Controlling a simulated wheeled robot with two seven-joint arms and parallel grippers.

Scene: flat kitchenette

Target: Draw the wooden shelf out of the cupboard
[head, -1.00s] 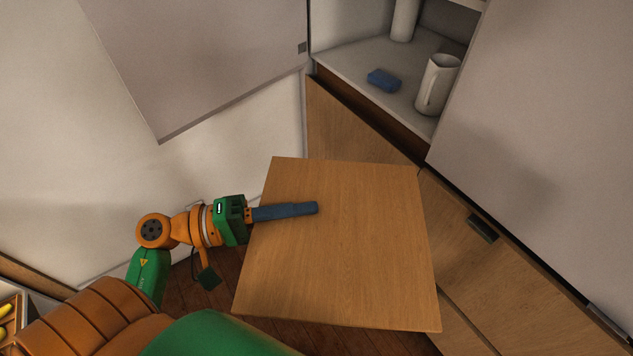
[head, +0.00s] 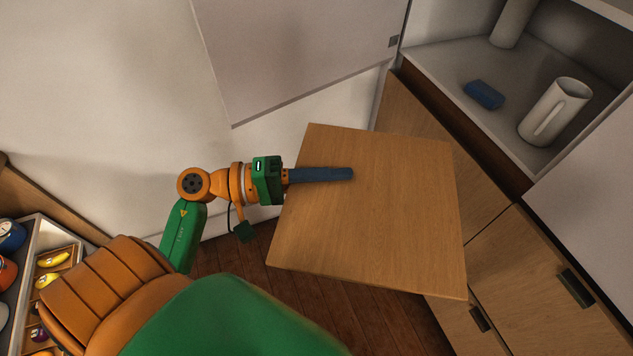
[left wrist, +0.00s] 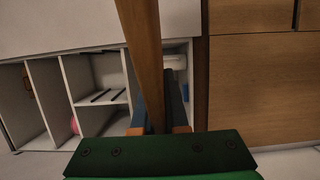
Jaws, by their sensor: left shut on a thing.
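The wooden shelf (head: 390,220) is a flat light-brown board held out over the floor, in front of the wooden cupboard fronts (head: 440,120). My left gripper (head: 345,174) is shut on its left part. One blue-grey finger lies along the top face; the other is hidden beneath in the head view. In the left wrist view the shelf (left wrist: 143,50) appears edge-on between the two fingers of the gripper (left wrist: 157,105). My right gripper is out of view.
Dark handles (head: 576,288) stick out from the fronts. Bare wooden floor (head: 315,305) shows below the shelf.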

